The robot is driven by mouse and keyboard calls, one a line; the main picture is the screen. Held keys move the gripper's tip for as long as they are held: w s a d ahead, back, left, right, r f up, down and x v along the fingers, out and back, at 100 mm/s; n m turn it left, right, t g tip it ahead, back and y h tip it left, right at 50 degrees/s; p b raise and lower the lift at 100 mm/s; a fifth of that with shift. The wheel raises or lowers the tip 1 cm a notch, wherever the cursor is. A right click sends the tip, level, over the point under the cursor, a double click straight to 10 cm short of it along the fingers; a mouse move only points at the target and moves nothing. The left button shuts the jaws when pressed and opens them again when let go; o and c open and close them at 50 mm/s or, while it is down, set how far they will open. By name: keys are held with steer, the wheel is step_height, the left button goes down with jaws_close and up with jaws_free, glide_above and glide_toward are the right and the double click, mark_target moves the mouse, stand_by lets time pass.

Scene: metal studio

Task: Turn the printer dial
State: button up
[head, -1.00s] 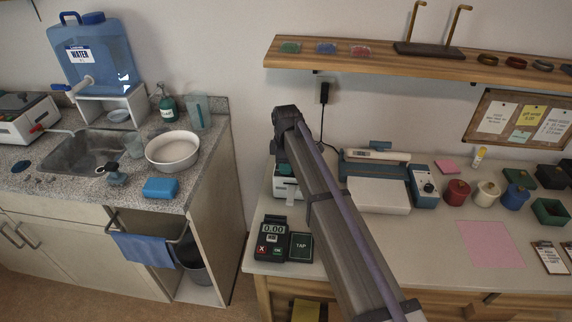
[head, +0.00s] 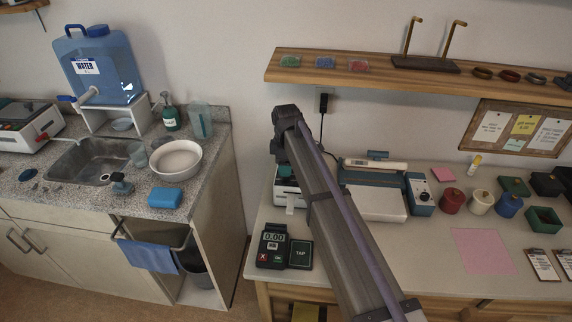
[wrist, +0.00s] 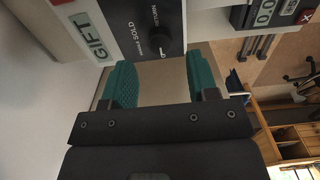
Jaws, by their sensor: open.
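A round black dial (wrist: 165,44) with a light pointer mark is on that panel. My gripper (wrist: 162,75) is open with teal finger pads, its fingers spread with an empty gap between them. The dial is ahead of this gap, apart from the pads.
A payment terminal (head: 272,246) with a TAP pad (head: 300,255) stands close in front of the printer. A blue and white machine (head: 375,200) is to the right, beyond my arm. A wooden shelf (head: 385,85) runs above the workbench.

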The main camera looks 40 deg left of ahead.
step_height(320, 180, up, 7)
steer(key=p, duration=0.4)
steer(key=shift+f, duration=0.2)
steer(key=shift+f, duration=0.1)
steer(key=s+d+m, duration=0.3)
steer(key=d+m, duration=0.5)
steer(key=d, duration=1.3)
steer(key=s+d+m, duration=0.3)
steer(key=d+m, duration=0.5)
steer(key=d, duration=1.3)
steer(key=s+d+m, duration=0.3)
steer(key=d+m, duration=0.5)
steer(key=d, duration=1.2)
steer(key=shift+s+d, duration=0.2)
steer(key=shift+d, duration=0.2)
